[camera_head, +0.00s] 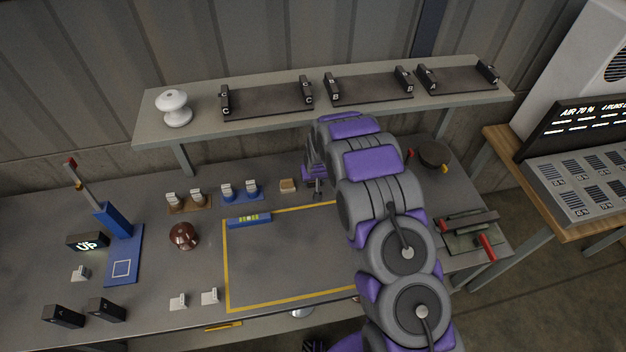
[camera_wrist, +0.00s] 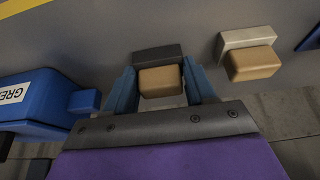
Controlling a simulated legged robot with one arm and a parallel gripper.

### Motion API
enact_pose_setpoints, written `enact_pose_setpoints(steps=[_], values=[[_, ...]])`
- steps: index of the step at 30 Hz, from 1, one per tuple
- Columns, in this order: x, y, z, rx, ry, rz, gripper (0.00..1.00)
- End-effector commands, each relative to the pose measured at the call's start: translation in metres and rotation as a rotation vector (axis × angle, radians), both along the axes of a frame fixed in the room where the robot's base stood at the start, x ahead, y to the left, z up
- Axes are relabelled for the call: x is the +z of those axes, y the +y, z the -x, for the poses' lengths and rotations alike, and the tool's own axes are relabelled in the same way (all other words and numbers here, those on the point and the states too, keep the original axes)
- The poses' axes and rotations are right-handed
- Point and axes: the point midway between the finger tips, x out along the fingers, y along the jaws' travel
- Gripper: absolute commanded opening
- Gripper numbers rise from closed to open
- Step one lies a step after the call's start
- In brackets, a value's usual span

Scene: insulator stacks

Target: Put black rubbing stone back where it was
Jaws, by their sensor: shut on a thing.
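The black rubbing stone (camera_wrist: 158,54) has a tan grip block (camera_wrist: 160,80) on its back. In the wrist view my gripper (camera_wrist: 160,88) is shut on it, with a blue finger on each side of the tan block. I cannot tell whether the stone touches the bench. In the head view my gripper (camera_head: 318,187) is at the back of the bench, just right of a pale stone with a tan grip (camera_head: 288,186). That pale stone also shows right of the held one in the wrist view (camera_wrist: 250,58), apart from it. My arm hides the bench behind it.
A blue container labelled GRE (camera_wrist: 35,100) is close beside my gripper in the wrist view. A blue stand (camera_head: 240,191) is left of the pale stone. A shelf (camera_head: 205,125) overhangs behind. The yellow-outlined area (camera_head: 290,255) is mostly clear, with a blue level (camera_head: 249,220).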

Motion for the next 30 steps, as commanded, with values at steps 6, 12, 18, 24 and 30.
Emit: enact_pose_setpoints(steps=[6,12,18,24,30], values=[[-0.0050,0.0004,-0.0002,-0.001,-0.002,-0.001,0.26],[-0.0084,0.0038,-0.0007,-0.001,-0.002,0.005,0.56],[-0.0079,0.0037,-0.0006,-0.001,-0.002,0.004,0.75],[-0.0072,0.0012,-0.0005,-0.001,-0.002,0.000,0.80],[-0.0025,0.0012,0.0004,-0.001,-0.002,0.000,0.80]])
